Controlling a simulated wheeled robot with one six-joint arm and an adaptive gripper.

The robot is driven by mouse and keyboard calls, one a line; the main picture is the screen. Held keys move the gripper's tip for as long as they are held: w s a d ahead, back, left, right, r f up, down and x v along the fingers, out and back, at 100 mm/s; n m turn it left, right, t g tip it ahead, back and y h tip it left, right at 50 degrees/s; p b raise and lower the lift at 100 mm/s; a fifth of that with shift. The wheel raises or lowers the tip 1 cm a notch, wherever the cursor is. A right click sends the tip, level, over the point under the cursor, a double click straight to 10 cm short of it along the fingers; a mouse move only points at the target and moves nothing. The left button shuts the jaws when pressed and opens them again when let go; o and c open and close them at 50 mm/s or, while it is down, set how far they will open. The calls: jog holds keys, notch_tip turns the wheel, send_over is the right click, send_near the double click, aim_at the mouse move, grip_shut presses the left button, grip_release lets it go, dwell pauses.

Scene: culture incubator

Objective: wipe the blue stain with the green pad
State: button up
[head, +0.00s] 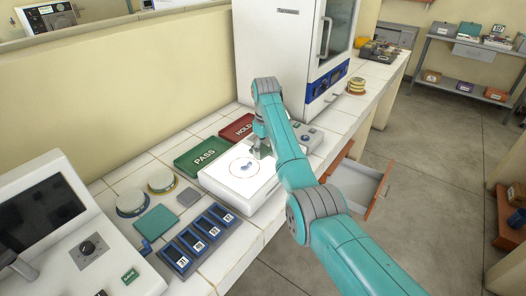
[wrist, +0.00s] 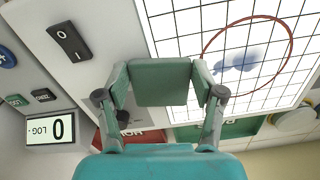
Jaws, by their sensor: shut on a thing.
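The blue stain (wrist: 240,62) is a smudge inside a red circle on the lit grid plate (wrist: 185,28). In the head view the stain (head: 246,165) is a small mark on the white light box (head: 234,204). My gripper (wrist: 160,85) is shut on a green pad (wrist: 160,92), which sits flat between its two fingers. In the wrist view the pad is beside the stain, apart from it and left of the red circle. In the head view my gripper (head: 262,150) is just beyond the stain, toward the incubator. I cannot tell whether the pad touches the plate.
A green PASS tray (head: 203,156) and a red HOLD tray (head: 237,129) lie behind the light box. A numbered rack (head: 200,241), a teal square (head: 156,222) and round dishes (head: 131,203) are to the left. The incubator (head: 278,50) stands beyond. A drawer (head: 357,184) is open.

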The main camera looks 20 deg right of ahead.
jog(key=shift+w+d, duration=0.55)
jog(key=shift+d, duration=0.25)
jog(key=shift+w+d, duration=0.55)
jog(key=shift+d, duration=0.25)
jog(key=shift+r, duration=0.1)
jog(key=shift+r, duration=2.95)
notch_tip(320, 180, up, 3)
